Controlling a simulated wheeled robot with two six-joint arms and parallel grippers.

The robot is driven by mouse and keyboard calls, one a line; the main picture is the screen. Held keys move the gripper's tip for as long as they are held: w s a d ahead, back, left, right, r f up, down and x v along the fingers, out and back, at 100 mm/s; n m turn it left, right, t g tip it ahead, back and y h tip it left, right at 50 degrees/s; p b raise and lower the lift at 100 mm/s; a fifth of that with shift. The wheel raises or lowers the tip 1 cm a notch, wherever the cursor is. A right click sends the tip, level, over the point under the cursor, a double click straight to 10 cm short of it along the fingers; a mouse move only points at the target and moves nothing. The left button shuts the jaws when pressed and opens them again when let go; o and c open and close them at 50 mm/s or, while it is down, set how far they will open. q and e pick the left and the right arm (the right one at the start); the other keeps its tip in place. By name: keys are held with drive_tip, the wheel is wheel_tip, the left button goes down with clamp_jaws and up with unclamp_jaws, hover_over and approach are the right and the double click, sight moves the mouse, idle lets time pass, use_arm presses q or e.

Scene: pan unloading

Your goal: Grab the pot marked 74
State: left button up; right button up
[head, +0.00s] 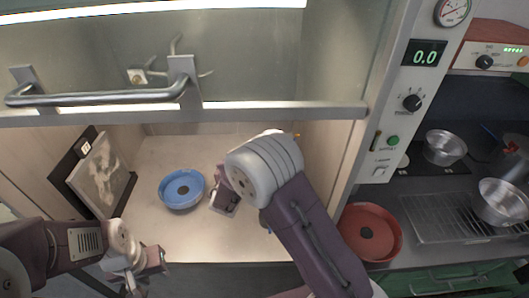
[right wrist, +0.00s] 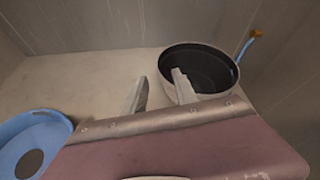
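A dark-bottomed pot (right wrist: 210,68) with a pale rim shows in the right wrist view, with a blue handle tipped orange. No marking 74 is readable on it. My right gripper (right wrist: 162,92) is open, its two fingers apart at the pot's near left side. One finger overlaps the pot's rim in the picture; I cannot tell whether they touch. In the head view my right arm hides most of this pot. My left gripper (head: 140,275) is low at the left, outside the cabinet, and its finger opening is unclear.
A blue pan (head: 181,189) lies on the cabinet floor, left of my right arm; it also shows in the right wrist view (right wrist: 30,140). A framed picture (head: 103,172) leans at the left. The raised sash handle (head: 95,98) hangs above. A red pan (head: 372,232) sits outside, right.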

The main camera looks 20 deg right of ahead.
drive_tip(key=x, duration=0.3)
drive_tip(key=shift+w+p, duration=0.2)
drive_tip(key=shift+p, duration=0.1)
drive_tip(key=p+x, duration=0.1)
drive_tip(key=x, duration=0.3)
drive_tip(key=shift+w+d+f, duration=0.1)
drive_tip(key=shift+w+d, duration=0.1)
drive_tip(key=shift+w, duration=0.1)
drive_tip(key=shift+w+d+f, duration=0.1)
drive_tip(key=shift+w+f, duration=0.05)
drive_tip(key=shift+w, duration=0.05)
use_arm(q)
drive_tip(key=shift+s+a+r, duration=0.1)
drive_tip(key=shift+s+r, duration=0.25)
drive_tip(key=shift+r, duration=0.45)
use_arm(e)
drive_tip(key=shift+s, duration=0.15)
clamp_jaws()
